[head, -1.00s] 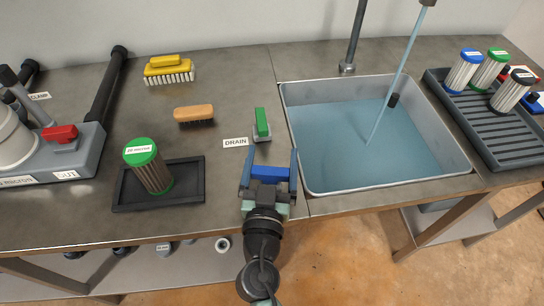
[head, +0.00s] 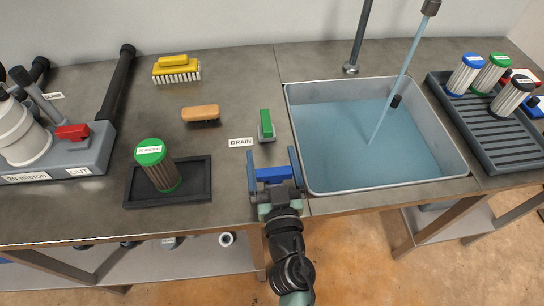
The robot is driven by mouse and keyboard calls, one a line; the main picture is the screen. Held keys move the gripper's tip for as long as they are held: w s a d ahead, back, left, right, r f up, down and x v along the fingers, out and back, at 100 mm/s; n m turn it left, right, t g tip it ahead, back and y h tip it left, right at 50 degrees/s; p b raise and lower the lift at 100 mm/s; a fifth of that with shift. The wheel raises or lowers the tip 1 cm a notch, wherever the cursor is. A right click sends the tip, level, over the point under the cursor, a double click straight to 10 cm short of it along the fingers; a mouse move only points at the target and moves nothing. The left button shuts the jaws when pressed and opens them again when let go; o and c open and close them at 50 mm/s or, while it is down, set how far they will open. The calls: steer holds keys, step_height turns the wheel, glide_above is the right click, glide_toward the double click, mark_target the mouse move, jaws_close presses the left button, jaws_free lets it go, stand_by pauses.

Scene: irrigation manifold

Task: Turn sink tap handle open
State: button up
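The sink (head: 460,172) holds bluish water. A dark tap pipe (head: 360,38) rises behind it, and a water stream (head: 403,68) falls from the spout (head: 431,7) at the top. I cannot make out a handle on the tap pipe. A small dark piece (head: 396,101) shows beside the stream; I cannot tell what it is. A green handle (head: 265,122) on a grey base stands left of the sink, beside a DRAIN label (head: 241,142). My gripper (head: 271,152) is open and empty, its fingers pointing away from me, just on the near side of the green handle.
A green-capped filter (head: 158,168) stands in a black tray (head: 190,199) to the left. A grey rack (head: 487,132) with several filters is right of the sink. A grey filter housing with a red handle (head: 73,132) is far left.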

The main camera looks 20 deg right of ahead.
steer(key=shift+b+v, duration=1.9)
steer(key=shift+v, duration=4.65)
steer(key=shift+w, duration=0.1)
